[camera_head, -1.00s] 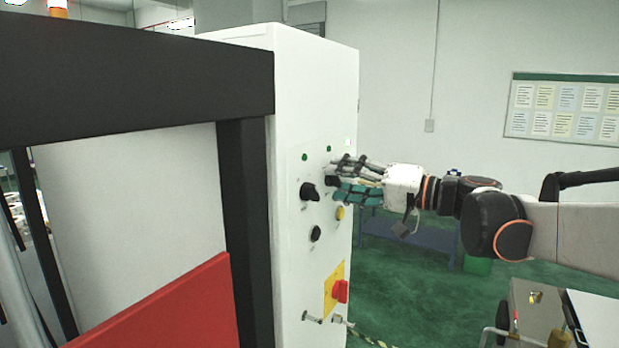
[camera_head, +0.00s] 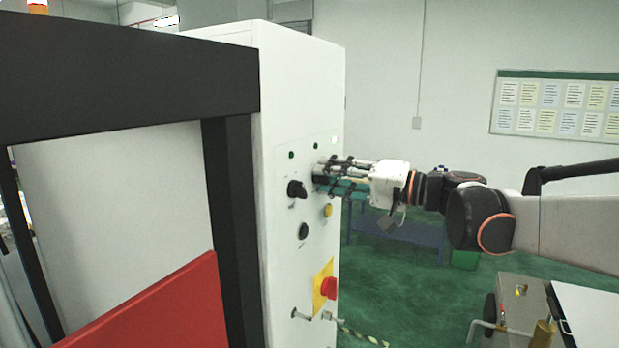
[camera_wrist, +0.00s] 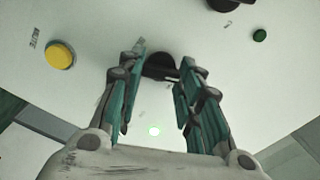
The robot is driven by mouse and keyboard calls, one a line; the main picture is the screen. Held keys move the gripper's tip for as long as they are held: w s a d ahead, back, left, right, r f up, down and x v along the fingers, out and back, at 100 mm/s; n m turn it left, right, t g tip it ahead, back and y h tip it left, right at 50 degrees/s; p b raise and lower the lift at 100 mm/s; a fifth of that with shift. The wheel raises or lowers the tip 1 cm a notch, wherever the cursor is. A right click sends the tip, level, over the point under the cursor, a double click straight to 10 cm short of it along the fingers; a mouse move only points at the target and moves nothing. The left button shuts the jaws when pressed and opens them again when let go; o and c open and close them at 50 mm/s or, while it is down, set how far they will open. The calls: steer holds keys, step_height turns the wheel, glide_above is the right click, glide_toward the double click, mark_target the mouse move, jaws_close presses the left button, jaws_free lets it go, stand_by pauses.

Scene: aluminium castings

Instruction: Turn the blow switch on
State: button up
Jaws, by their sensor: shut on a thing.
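My gripper (camera_head: 318,175) is at the white control panel (camera_head: 276,240), its fingers around a black rotary switch (camera_wrist: 158,63). In the wrist view, the switch sits between the two teal-and-grey fingertips (camera_wrist: 162,70), and the gripper is shut on it. In the head view the fingers mostly hide this switch. Its label cannot be read. A second black rotary switch (camera_head: 296,189) is just left of the fingers and free of them.
A yellow button (camera_head: 328,211) is below the fingers, and a black button (camera_head: 303,231) is lower left. A red emergency knob (camera_head: 328,288) on a yellow plate is further down.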

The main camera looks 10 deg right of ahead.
steer(key=m, duration=1)
steer(key=shift+f+m+b, duration=0.2)
steer(key=shift+m+b, duration=0.1)
steer(key=shift+m, duration=0.1)
stand_by(0.4)
steer(key=o, duration=1.1)
steer(key=shift+c, duration=0.2)
